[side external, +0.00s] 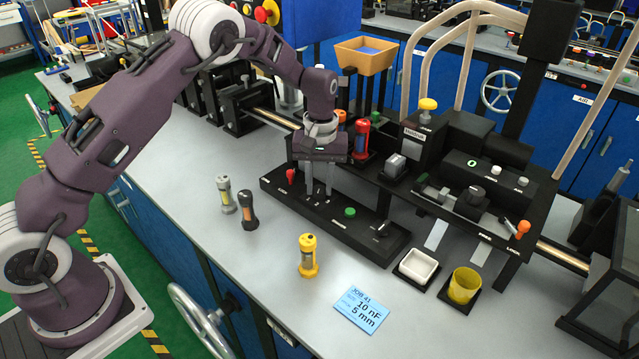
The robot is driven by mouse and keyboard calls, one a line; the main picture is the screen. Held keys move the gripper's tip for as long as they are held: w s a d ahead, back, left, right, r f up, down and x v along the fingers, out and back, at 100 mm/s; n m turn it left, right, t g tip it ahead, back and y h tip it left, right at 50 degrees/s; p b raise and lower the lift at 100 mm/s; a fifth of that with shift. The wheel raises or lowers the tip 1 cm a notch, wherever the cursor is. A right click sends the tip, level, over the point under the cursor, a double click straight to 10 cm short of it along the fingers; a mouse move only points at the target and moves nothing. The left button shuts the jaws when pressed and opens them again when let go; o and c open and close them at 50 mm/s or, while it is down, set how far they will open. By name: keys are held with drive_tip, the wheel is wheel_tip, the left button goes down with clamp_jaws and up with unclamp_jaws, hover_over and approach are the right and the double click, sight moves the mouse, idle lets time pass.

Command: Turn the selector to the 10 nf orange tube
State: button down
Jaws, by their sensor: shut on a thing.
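My gripper (319,190) points down over the left half of a long black panel (278,192). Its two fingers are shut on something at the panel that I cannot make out. The panel also carries a red knob (291,176) left of my gripper, a green button (350,212) to its right, and a dark rotary knob with a pale mark (381,229) at the right end. A black tube with an orange band (249,210) stands upright on the bench, left of the panel. A blue card (361,309) reads "JOB 41", "10 nF" and "5 mm".
A grey tube (225,195) and a yellow tube (308,256) stand on the bench. A red-and-blue tube (361,138) stands behind my gripper. A white dish (417,267) and yellow cup (464,285) sit right of the panel. The front bench is mostly clear.

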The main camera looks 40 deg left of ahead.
sight(320, 188)
idle(0.4)
drive_tip(key=c, duration=1.1)
unclamp_jaws()
drive_tip(key=shift+r, duration=0.1)
wheel_tip(320, 188, up, 7)
